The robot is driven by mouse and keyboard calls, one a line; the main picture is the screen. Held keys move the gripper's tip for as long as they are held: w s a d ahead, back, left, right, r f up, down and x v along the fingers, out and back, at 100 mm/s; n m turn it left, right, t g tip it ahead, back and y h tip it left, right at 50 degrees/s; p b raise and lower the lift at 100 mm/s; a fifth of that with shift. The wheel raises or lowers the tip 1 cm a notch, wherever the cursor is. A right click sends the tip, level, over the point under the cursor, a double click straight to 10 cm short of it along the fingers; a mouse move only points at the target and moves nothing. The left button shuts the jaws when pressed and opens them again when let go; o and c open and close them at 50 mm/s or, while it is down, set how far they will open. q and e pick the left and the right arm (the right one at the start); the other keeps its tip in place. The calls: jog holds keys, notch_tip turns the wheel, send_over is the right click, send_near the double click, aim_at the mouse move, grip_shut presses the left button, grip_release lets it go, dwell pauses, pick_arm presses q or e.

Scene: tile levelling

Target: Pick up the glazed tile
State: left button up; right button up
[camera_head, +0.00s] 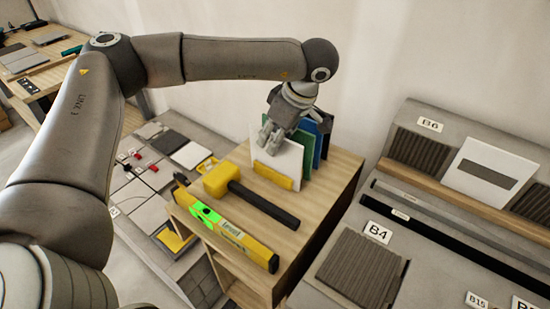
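A white tile (289,164) stands upright at the front of a row of tiles on the wooden cabinet; it looks like the glazed tile. Behind it stand a green tile (306,148), a blue one (321,146) and a dark one (325,123). A yellow block (272,177) sits at the foot of the white tile. My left gripper (267,146) points down over the white tile, with fingers in front of its upper left part. The fingers overlap the tile, so I cannot tell whether they touch or grip it. My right gripper is not in view.
A yellow mallet (222,180) and a yellow-green level (226,225) lie on the cabinet top (340,170) in front of the tiles. A sloped grey display with labelled panels (362,268) stands at right. Floor tiles (191,154) lie at left, and a wall is behind.

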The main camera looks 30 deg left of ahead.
pick_arm(q)
grip_shut()
dwell(0.5)
